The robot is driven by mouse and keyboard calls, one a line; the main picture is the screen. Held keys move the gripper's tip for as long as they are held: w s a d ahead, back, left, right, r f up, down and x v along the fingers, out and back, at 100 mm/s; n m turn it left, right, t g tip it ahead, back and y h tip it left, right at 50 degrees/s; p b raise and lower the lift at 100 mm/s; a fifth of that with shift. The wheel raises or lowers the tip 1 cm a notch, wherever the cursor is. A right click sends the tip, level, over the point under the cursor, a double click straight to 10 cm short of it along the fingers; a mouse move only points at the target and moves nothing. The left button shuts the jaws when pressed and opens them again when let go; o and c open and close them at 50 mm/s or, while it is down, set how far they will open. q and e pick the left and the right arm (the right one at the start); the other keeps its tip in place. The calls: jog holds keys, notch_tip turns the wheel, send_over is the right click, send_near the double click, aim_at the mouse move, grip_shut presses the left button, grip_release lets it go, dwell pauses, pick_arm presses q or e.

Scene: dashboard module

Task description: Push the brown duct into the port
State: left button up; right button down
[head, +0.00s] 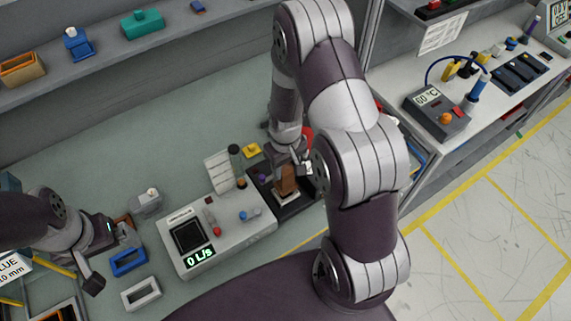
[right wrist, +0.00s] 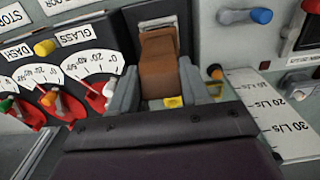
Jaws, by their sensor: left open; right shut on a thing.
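The brown duct (head: 287,182) stands on the dark module panel in the head view. It fills the middle of the right wrist view (right wrist: 160,65). My right gripper (right wrist: 160,95) is shut on it, with one grey finger on each side. The duct's far end meets a dark-framed opening (right wrist: 172,17), which looks like the port; I cannot tell how deep it sits. In the head view my right gripper (head: 288,165) is over the panel, partly hidden by my arm. My left gripper (head: 107,251) is open and empty at the left, near a blue frame (head: 128,262).
A grey console (head: 240,242) reading "0 L/s" stands beside the panel. Dials (right wrist: 55,85), a blue knob (right wrist: 261,15) and a flow scale (right wrist: 270,115) flank the duct closely.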

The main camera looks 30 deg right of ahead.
jog(key=shift+f+b, duration=1.25)
jog(key=shift+f, duration=0.5)
jog(key=shift+c, duration=2.3)
grip_release()
jog(key=shift+r, duration=0.3)
notch_tip(320, 180, up, 11)
jog(key=b, duration=0.3)
jog(key=shift+r, duration=0.55)
